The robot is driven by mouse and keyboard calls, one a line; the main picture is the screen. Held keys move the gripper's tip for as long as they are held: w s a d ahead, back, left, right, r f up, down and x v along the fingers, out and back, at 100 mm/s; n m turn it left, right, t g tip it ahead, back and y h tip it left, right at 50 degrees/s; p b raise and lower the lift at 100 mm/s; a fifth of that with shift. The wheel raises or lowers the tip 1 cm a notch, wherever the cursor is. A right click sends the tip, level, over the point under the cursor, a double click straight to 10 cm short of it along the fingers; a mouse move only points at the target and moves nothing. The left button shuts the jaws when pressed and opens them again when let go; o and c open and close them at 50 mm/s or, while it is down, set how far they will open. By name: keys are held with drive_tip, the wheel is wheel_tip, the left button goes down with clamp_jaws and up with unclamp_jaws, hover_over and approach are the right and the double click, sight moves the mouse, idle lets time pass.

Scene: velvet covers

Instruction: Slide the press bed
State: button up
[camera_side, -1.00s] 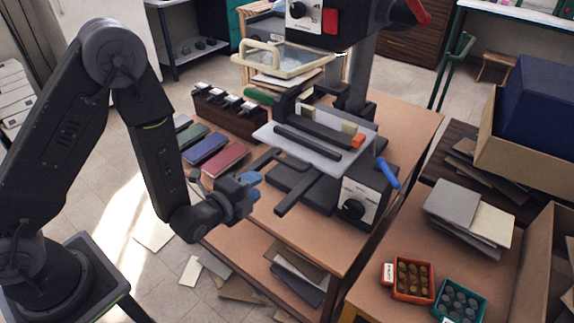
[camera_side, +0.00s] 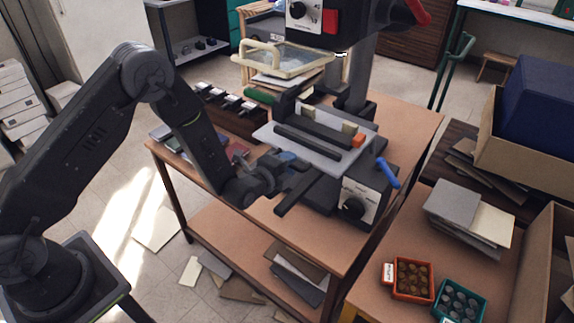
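The press stands on the wooden bench, with a dark control head (camera_side: 318,22) above and a grey flat bed (camera_side: 268,134) below. Dark bars lie across the bed, with an orange block (camera_side: 358,141) at its right end. A dark handle bar (camera_side: 296,197) sticks out toward the front left under the bed. My gripper (camera_side: 290,168) is at the left front of the press, close to this bar and the bed's front edge. Its fingers are small and partly blend with the dark parts, so I cannot tell whether they touch or are closed.
A rack of tools (camera_side: 228,103) and coloured covers stand behind my arm. Bins of small parts (camera_side: 413,279) are on the right table. The bench's front edge is bare.

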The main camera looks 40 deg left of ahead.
clamp_jaws()
idle(0.3)
drive_tip(key=shift+r+x, duration=0.25)
drive_tip(key=shift+x, duration=0.95)
drive_tip(key=shift+r+x, duration=0.25)
drive_tip(key=shift+x, duration=0.95)
drive_tip(key=shift+w, duration=0.1)
unclamp_jaws()
